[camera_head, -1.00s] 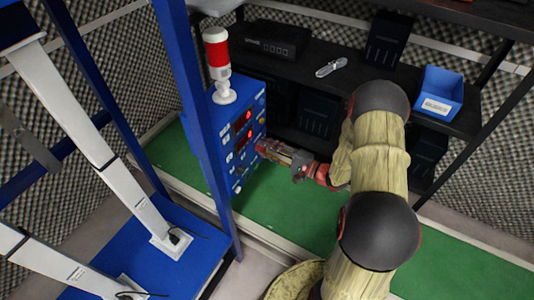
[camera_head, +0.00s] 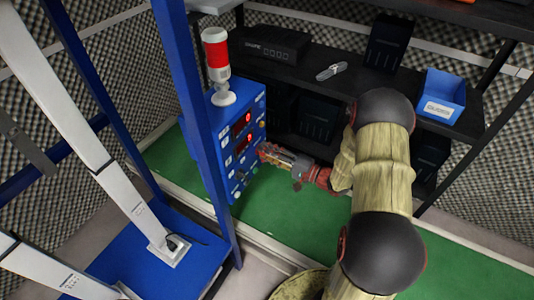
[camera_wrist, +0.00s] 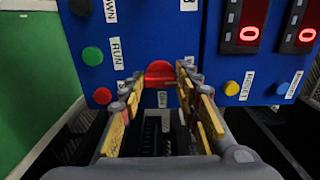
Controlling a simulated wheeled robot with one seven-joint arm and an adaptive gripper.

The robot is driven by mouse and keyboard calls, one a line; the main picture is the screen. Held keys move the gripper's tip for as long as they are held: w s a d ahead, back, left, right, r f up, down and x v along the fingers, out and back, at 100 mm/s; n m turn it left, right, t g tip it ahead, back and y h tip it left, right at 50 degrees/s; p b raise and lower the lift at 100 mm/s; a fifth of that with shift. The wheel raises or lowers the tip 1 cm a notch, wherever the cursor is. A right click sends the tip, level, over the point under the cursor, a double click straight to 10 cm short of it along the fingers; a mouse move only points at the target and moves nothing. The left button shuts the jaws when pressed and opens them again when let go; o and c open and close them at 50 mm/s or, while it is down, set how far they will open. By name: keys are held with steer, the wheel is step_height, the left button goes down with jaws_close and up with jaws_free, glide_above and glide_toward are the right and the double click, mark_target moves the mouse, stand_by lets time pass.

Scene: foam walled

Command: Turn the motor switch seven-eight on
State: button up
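The blue control panel (camera_head: 240,140) stands behind a blue post in the head view; it also fills the upper part of the wrist view (camera_wrist: 190,20). My gripper (camera_head: 263,152) points left at the panel's face. In the wrist view my gripper (camera_wrist: 160,80) is open, its yellow-padded fingers apart. A red knob or switch (camera_wrist: 160,70) sits on the panel just past the fingertips, between them in the picture. I cannot tell whether they touch it. No label reading seven-eight is legible, so I cannot identify the motor switch for certain.
Green (camera_wrist: 92,56), red (camera_wrist: 102,96) and yellow (camera_wrist: 232,88) buttons and lit displays (camera_wrist: 250,25) surround the spot. A red-and-white beacon (camera_head: 217,65) stands on the panel box. A black shelf with a blue bin (camera_head: 441,95) stands behind my arm.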

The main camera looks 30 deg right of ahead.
steer(key=o, duration=0.4)
steer(key=v, duration=1.2)
stand_by(0.3)
steer(key=shift+m, duration=0.3)
